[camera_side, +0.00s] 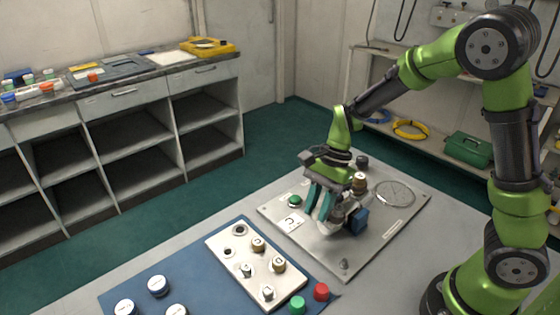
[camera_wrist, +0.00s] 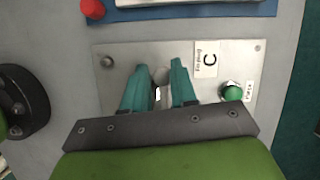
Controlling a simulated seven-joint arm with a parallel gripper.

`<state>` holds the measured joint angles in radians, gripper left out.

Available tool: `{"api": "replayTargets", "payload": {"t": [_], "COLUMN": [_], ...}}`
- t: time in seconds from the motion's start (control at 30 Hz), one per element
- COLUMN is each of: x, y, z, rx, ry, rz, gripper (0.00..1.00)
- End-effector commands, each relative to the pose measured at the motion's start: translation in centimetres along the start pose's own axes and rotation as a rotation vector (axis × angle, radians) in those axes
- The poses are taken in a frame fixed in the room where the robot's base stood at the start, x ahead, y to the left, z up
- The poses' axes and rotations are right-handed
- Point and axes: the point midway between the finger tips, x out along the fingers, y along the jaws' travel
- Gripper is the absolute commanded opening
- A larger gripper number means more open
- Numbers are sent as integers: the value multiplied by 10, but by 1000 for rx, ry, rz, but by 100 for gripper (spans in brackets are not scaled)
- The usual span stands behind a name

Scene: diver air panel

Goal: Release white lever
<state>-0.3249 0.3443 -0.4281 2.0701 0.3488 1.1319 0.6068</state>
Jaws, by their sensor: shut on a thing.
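The white lever (camera_wrist: 158,95) shows only as a small pale piece between my fingers in the wrist view; most of it is hidden by them. My gripper (camera_wrist: 160,74) is shut on it, with the teal fingers on either side. A grey rounded part (camera_wrist: 162,76) shows just beyond it. In the side view my gripper (camera_side: 318,204) is down at the grey metal panel (camera_side: 340,265), and I cannot make out the lever there. A green button (camera_wrist: 232,92) and a "C" label (camera_wrist: 206,59) lie to the right of the fingers in the wrist view.
A gauge circle (camera_side: 396,194) is at the right. In front, a blue board (camera_side: 135,292) carries a white plate (camera_side: 222,249) with knobs, and red (camera_side: 321,291) and green (camera_side: 297,305) caps.

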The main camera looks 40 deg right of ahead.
Motion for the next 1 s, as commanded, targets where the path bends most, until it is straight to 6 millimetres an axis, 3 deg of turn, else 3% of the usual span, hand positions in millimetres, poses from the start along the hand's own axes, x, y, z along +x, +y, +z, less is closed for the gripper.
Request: {"api": "replayTargets", "payload": {"t": [0.67,0.7,0.8,0.83,1.0], "x": [-1,-1,0,0,0], "y": [3,2,3,3,3], "z": [0,0,1,1,2], "rx": [-140,-139,-139,-138,-137], "ry": [10,11,10,9,6], "rz": [48,48,48,49,51], "gripper": [0,29,44,48,48]}}
